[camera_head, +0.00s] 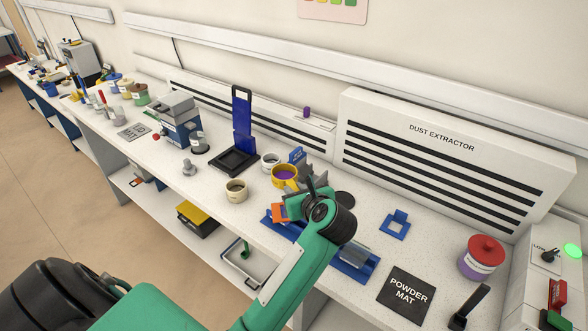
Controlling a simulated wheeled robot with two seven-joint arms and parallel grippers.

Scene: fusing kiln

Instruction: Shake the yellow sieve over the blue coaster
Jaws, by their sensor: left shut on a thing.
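The yellow sieve (285,171) is a round cup with purple powder inside, near the middle of the bench. My left gripper (308,178) has grey fingers just right of the sieve and is shut on it; the wrist hides part of the grip. The sieve appears close above the bench; its exact height is unclear. My right gripper is out of view.
Small cups (236,190) stand left of the sieve. A blue upright stand (242,122) rises behind. The dust extractor (445,160) stands at the wall.

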